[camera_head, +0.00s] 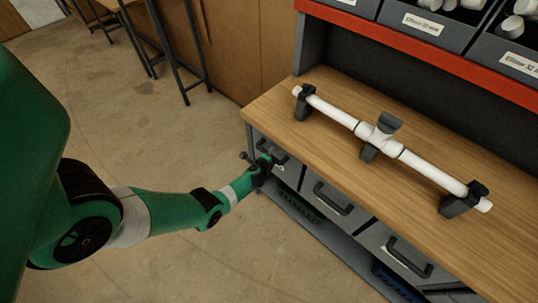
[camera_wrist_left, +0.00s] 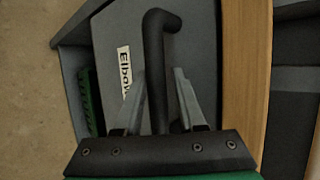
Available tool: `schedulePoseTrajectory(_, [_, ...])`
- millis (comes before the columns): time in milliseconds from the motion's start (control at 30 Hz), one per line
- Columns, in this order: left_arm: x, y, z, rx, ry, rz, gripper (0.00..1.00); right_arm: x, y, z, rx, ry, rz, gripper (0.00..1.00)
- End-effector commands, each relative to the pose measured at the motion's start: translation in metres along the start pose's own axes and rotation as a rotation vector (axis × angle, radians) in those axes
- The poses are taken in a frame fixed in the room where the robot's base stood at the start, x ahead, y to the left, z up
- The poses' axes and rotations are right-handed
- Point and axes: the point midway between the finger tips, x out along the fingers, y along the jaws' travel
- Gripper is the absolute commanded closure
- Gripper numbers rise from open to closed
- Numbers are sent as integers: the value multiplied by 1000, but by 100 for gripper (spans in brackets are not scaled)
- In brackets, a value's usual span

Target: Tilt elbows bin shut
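The elbows bin (camera_wrist_left: 115,30) is a grey bin with a white label (camera_wrist_left: 125,72) reading "Elbow", partly cut off. Its black bar handle (camera_wrist_left: 155,75) runs between the two fingers of my left gripper (camera_wrist_left: 160,95) in the left wrist view. The fingers are apart, one on each side of the handle; I cannot tell whether either touches it. In the head view my left gripper (camera_head: 268,163) is at the leftmost bin under the workbench and hides much of its front. How far the bin is tilted is unclear. My right gripper is not in view.
Two more grey bins with black handles (camera_head: 333,200) (camera_head: 409,259) sit to the right under the wooden worktop (camera_head: 290,105). A white pipe assembly (camera_head: 335,112) rests in black holders on top. Labelled bins (camera_head: 427,25) stand on the red-edged shelf above.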

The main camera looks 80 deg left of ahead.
Motion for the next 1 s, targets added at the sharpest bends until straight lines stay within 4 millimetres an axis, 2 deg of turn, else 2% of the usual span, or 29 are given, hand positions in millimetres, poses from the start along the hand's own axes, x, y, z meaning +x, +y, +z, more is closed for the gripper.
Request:
schedulePoseTrajectory(167, [-12,-3,1,1,0,1,61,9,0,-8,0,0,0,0])
schedulePoseTrajectory(400, [-67,-7,2,3,2,1,61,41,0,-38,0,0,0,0])
schedulePoseTrajectory(600, [-105,-3,0,2,2,0,61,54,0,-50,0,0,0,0])
schedulePoseTrajectory(733, [-115,-1,0,0,1,0,61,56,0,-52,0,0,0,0])
schedulePoseTrajectory(1000, [-116,0,0,0,0,0,61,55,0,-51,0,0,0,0])
